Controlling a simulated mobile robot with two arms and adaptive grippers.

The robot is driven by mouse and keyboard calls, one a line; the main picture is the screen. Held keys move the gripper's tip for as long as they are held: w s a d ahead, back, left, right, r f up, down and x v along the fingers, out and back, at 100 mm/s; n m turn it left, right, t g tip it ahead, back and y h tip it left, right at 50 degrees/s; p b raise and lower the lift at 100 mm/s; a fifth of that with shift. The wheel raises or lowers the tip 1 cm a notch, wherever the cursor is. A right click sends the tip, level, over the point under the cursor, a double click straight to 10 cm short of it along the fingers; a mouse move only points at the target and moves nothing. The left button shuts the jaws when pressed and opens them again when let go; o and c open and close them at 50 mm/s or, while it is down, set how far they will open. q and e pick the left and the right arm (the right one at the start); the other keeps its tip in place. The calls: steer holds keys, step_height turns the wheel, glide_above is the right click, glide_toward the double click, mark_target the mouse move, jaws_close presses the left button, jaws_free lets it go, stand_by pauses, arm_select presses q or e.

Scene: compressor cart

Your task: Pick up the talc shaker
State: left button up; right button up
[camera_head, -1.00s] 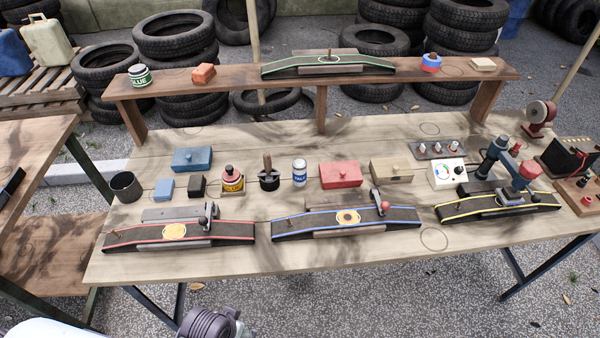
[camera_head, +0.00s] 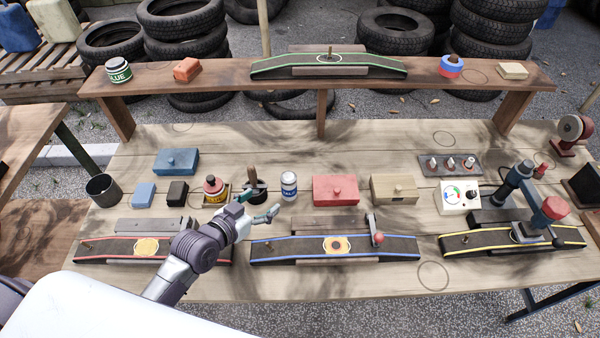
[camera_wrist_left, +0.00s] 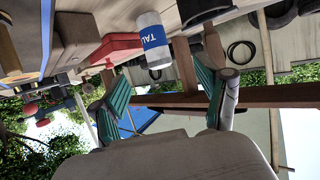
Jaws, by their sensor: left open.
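The talc shaker (camera_head: 289,185) is a small white can with a blue label, standing upright on the workbench between the brush pot (camera_head: 255,188) and the red box (camera_head: 335,190). In the left wrist view the talc shaker (camera_wrist_left: 153,42) shows near the top, its label partly readable. My left gripper (camera_head: 260,205) is open and empty, just front-left of the shaker and apart from it. Its teal fingers also show spread in the left wrist view (camera_wrist_left: 162,95). My right gripper is out of view.
A yellow-labelled red tin (camera_head: 214,187) stands left of the brush pot. The blue-edged ramp (camera_head: 290,249) with a red-knobbed lever lies in front. A raised shelf (camera_head: 220,76) runs along the back. Clear bench lies behind the shaker.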

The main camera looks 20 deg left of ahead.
mark_target(284, 187)
arm_select(q)
steer(key=shift+w+d+f, duration=0.15)
steer(key=shift+w, duration=0.45)
steer(key=x, duration=0.5)
steer(key=shift+s, duration=0.1)
steer(key=x, duration=0.1)
steer(key=p+x, duration=0.1)
steer(key=x, duration=0.1)
steer(key=shift+d, duration=0.25)
steer(key=x, duration=0.3)
steer(key=shift+d+f, duration=0.1)
steer(key=shift+f, duration=0.25)
steer(key=shift+c, duration=0.8)
steer(key=c, duration=1)
steer(key=shift+c, duration=0.8)
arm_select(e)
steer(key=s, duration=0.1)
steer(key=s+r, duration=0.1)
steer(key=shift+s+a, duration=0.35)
arm_select(q)
steer(key=shift+r, duration=0.2)
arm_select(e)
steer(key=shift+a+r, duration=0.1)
